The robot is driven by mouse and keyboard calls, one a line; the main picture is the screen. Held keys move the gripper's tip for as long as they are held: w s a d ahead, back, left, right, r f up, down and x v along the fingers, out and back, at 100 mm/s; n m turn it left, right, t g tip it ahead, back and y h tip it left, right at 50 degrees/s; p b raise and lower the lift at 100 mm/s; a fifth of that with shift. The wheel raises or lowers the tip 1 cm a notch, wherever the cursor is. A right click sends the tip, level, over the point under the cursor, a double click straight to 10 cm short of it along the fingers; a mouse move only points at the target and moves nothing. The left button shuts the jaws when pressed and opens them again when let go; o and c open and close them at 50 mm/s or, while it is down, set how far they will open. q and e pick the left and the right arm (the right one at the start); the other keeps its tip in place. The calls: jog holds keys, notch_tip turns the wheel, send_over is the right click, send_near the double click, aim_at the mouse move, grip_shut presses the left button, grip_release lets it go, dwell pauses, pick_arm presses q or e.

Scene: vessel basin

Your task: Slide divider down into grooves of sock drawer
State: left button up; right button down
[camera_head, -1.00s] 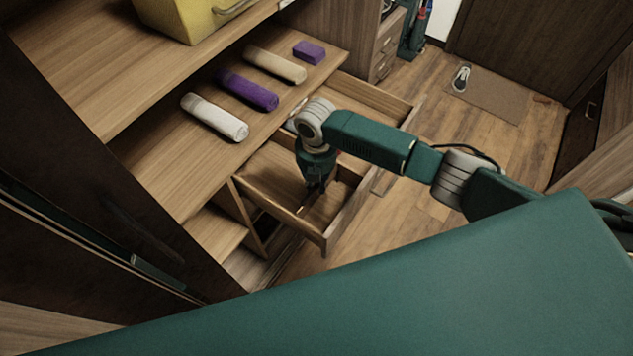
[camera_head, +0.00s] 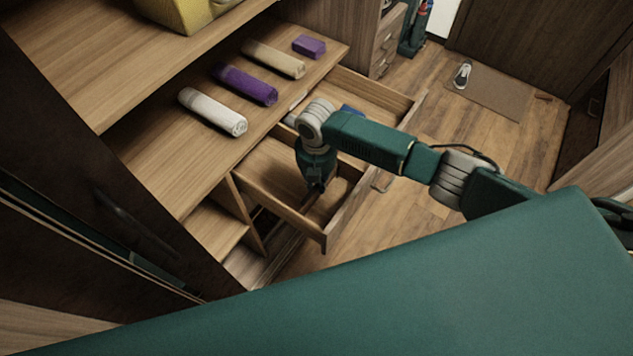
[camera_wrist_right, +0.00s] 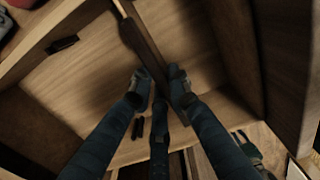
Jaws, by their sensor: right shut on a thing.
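The sock drawer (camera_head: 280,213) is pulled open below the shelf, and its wooden floor is partly bare. My right gripper (camera_head: 317,188) points down inside it. In the right wrist view, my right gripper (camera_wrist_right: 160,85) is shut on the divider (camera_wrist_right: 143,42), a thin dark wooden strip running from the top edge down between the fingers. In the head view the divider is mostly hidden by the gripper. I cannot tell whether its ends sit in the grooves. My left gripper is not in view.
A white roll (camera_head: 212,111), a purple roll (camera_head: 245,84), a beige roll (camera_head: 273,59) and a purple folded piece (camera_head: 309,46) lie on the shelf. A second open drawer (camera_head: 375,92) behind my arm holds something blue (camera_head: 350,111).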

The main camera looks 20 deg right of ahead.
jog(key=shift+f, duration=0.4)
jog(key=c, duration=1.6)
grip_release()
jog(key=shift+r, duration=0.1)
notch_tip(320, 180, up, 12)
